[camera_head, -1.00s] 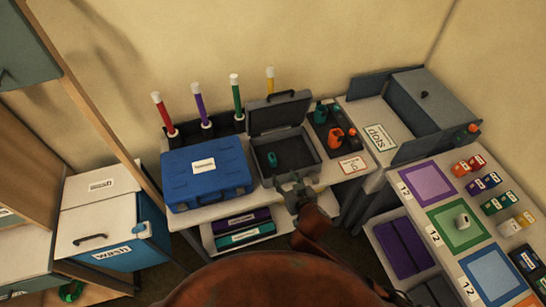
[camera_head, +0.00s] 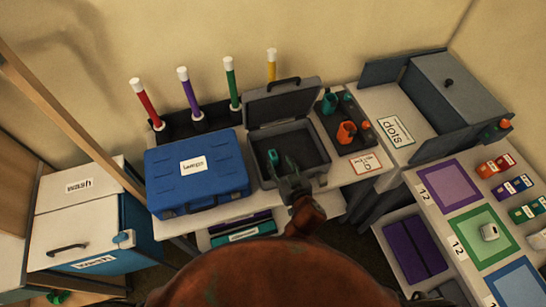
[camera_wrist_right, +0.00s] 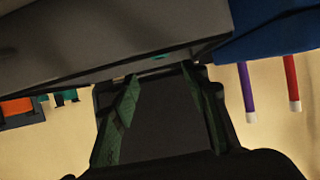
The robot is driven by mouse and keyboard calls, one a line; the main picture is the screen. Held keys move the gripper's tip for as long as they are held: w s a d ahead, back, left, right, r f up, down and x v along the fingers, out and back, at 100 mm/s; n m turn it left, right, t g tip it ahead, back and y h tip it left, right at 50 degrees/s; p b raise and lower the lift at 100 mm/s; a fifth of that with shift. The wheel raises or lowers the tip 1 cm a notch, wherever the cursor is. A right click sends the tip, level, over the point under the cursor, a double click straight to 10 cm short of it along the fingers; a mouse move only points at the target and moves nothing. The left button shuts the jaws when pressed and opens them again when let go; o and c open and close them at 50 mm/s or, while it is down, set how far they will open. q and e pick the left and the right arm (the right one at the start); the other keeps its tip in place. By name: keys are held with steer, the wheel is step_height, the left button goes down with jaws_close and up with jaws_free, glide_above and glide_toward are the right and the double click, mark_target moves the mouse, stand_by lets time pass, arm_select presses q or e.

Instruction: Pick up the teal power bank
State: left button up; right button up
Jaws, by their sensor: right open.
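A small teal object (camera_head: 273,157), which looks like the power bank, stands in the open grey case (camera_head: 262,178) on the middle table. My right gripper (camera_head: 286,165) is open over the case's front part, just right of the teal object in the head view. Nothing shows between its fingers. In the right wrist view the open fingers (camera_wrist_right: 165,85) point toward the case wall (camera_wrist_right: 90,65), and a sliver of teal (camera_wrist_right: 160,57) shows by its edge. Contact cannot be told. My left gripper is not in view.
The case's raised lid (camera_head: 283,104) stands behind. A closed blue case (camera_head: 197,172) is close on the left. A dark tray (camera_head: 345,126) with teal and orange items is on the right. Upright colored tubes (camera_head: 188,92) stand behind.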

mark_target(275, 158)
steer(key=shift+w+f, duration=0.15)
steer(key=shift+f, duration=0.45)
steer(key=shift+b+x, duration=0.4)
steer(key=shift+x, duration=0.8)
steer(key=b+x, duration=0.1)
steer(key=x, duration=0.4)
steer(key=shift+a+f, duration=0.2)
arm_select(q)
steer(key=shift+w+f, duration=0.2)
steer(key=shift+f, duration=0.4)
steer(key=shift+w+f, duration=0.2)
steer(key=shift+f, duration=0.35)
arm_select(e)
steer(key=shift+c, duration=0.6)
jaws_close()
